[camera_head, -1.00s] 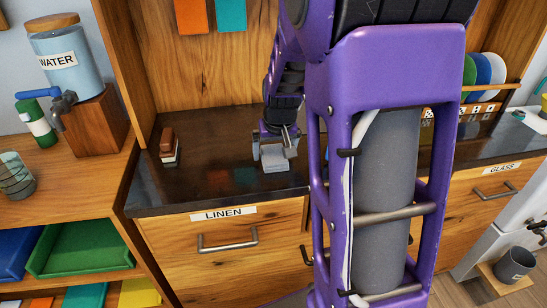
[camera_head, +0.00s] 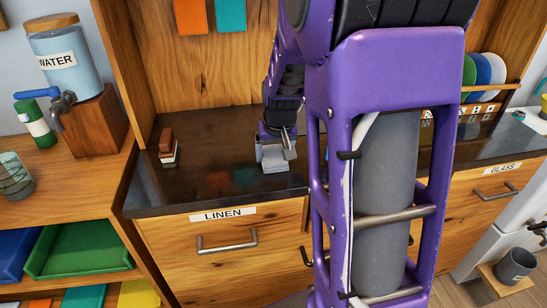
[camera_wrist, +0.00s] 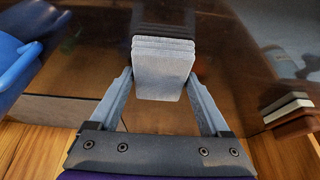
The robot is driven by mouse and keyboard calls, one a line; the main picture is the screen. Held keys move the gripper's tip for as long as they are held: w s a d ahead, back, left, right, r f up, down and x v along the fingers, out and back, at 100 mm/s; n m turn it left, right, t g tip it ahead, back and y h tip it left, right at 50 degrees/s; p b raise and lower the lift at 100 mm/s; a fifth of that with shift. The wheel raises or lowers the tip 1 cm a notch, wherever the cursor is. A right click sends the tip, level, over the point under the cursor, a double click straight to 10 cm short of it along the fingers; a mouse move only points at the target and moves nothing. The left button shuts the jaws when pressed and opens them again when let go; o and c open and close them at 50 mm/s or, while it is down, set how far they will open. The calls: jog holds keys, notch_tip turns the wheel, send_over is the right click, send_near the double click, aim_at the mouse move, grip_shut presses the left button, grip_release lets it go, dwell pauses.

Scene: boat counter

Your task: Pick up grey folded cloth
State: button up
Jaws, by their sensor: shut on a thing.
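The grey folded cloth (camera_wrist: 163,72) sits between the two fingers of my gripper (camera_wrist: 160,82) in the wrist view. Its stacked folds show at the far edge. The fingers close on its sides. In the head view the cloth (camera_head: 274,163) is at the fingertips, low over the dark counter. I cannot tell whether it touches the counter. My gripper (camera_head: 274,148) points down onto it, and my arm hides part of the counter to the right.
A brown and white brush-like block (camera_head: 168,146) stands to the left. The wooden back wall (camera_head: 205,75) rises behind. A drawer labelled LINEN (camera_head: 222,216) is below the front edge.

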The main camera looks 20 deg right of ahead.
aim_at(274, 155)
jog(key=shift+c, duration=1.4)
jog(key=shift+r, duration=0.1)
notch_tip(274, 155, up, 10)
jog(key=p, duration=0.2)
jog(key=shift+r, duration=0.2)
